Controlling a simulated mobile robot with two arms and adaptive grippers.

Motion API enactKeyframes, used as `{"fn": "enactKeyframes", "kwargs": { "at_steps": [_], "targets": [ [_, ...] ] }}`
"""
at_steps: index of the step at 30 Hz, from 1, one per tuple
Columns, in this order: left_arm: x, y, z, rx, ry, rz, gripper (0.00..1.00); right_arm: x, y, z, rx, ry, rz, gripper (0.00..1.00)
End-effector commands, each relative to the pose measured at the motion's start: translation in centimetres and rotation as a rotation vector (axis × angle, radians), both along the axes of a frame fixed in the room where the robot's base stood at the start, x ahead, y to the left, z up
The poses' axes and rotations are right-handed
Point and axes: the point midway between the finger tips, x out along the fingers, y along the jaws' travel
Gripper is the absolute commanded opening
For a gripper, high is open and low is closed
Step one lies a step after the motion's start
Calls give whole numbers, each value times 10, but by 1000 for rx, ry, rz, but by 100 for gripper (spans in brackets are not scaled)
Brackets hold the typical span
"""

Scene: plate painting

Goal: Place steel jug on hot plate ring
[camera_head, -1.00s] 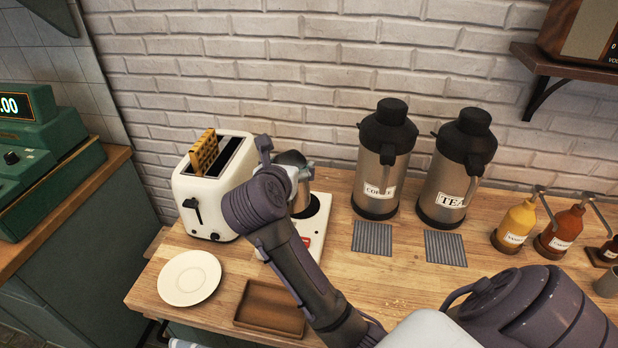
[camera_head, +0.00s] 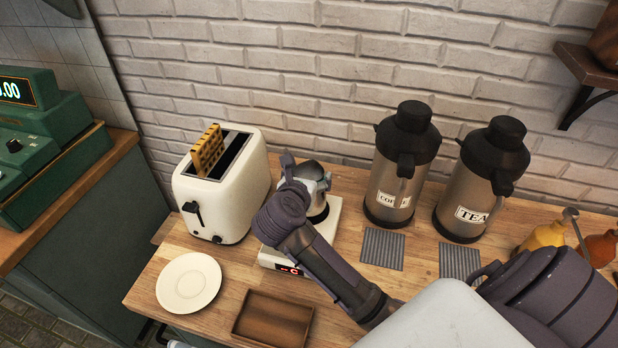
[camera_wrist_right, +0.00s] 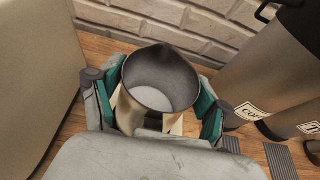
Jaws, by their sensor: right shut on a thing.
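The steel jug (camera_head: 309,172) is upright over the hot plate (camera_head: 334,215), a white box with a dark round ring (camera_head: 320,214) on top. My right gripper (camera_head: 318,184) is shut around the jug's sides. My left gripper is not in view.
A cream toaster (camera_head: 222,190) stands close on the left of the hot plate. Coffee (camera_head: 398,170) and tea (camera_head: 478,185) flasks stand to the right, with grey mats (camera_head: 382,248) in front. A white plate (camera_head: 189,282) and brown tray (camera_head: 272,318) lie in front.

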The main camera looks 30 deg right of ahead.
Motion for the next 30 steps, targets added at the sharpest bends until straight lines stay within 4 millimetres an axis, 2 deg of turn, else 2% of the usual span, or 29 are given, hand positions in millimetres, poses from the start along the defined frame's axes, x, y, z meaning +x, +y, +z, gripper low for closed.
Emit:
{"fn": "enactKeyframes", "kwargs": {
  "at_steps": [5,15,16,20,30],
  "targets": [
    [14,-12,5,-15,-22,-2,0,0,0,-13,-2,-3,0,6],
    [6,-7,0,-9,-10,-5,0,0,0,-18,1,-4,0,6],
    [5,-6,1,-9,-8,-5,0,0,0,-18,1,-2,0,79],
    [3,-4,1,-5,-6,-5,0,0,0,-17,1,-1,1,100],
    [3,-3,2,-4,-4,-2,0,0,0,-16,0,-1,0,100]
  ]
}}
